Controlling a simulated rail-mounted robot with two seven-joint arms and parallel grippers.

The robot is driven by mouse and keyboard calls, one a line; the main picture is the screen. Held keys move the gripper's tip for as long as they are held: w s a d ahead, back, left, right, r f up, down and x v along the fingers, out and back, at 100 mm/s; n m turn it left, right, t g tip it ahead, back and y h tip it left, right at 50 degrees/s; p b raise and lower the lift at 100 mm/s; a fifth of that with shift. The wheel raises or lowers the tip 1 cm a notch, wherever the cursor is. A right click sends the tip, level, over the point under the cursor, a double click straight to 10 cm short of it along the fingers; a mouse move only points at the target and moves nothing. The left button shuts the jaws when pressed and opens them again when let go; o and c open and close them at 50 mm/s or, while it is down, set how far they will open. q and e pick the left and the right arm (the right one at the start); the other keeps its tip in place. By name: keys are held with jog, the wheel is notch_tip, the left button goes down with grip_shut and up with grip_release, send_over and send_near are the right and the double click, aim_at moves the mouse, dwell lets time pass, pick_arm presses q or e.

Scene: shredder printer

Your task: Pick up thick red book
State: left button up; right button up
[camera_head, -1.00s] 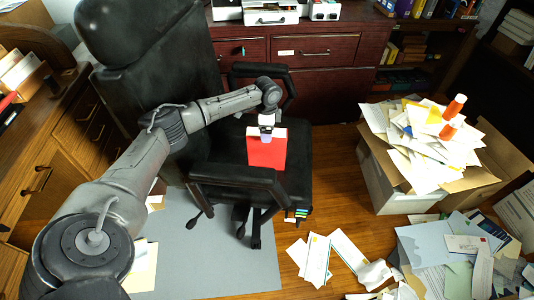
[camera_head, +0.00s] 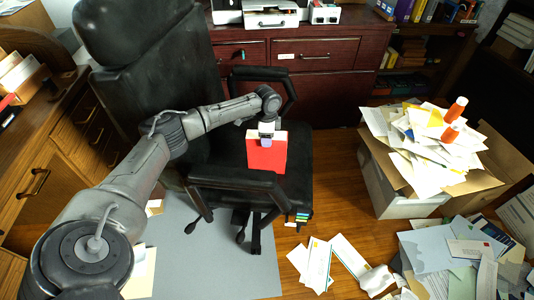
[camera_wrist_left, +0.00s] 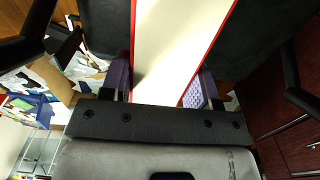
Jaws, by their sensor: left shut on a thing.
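The thick red book (camera_head: 266,157) stands upright on the seat of the black office chair (camera_head: 225,178), its red cover facing the head camera. My left gripper (camera_head: 267,141) is at the book's top edge, reaching down from above. In the left wrist view the book (camera_wrist_left: 180,50) runs between the two fingers, with its cream page edges and red cover edges showing. My left gripper (camera_wrist_left: 165,90) is shut on it, one finger on each side. Whether the book touches the seat is hard to tell. My right gripper is not in view.
The chair's armrests (camera_head: 240,180) flank the book closely. A cardboard box (camera_head: 470,187) heaped with papers and orange-capped bottles (camera_head: 455,107) stands at right. Loose papers (camera_head: 320,262) lie on the wooden floor. A dark red cabinet (camera_head: 310,75) stands behind, a wooden desk (camera_head: 45,170) at left.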

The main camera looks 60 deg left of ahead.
pick_arm(q)
grip_shut()
jog(key=shift+r, duration=0.1)
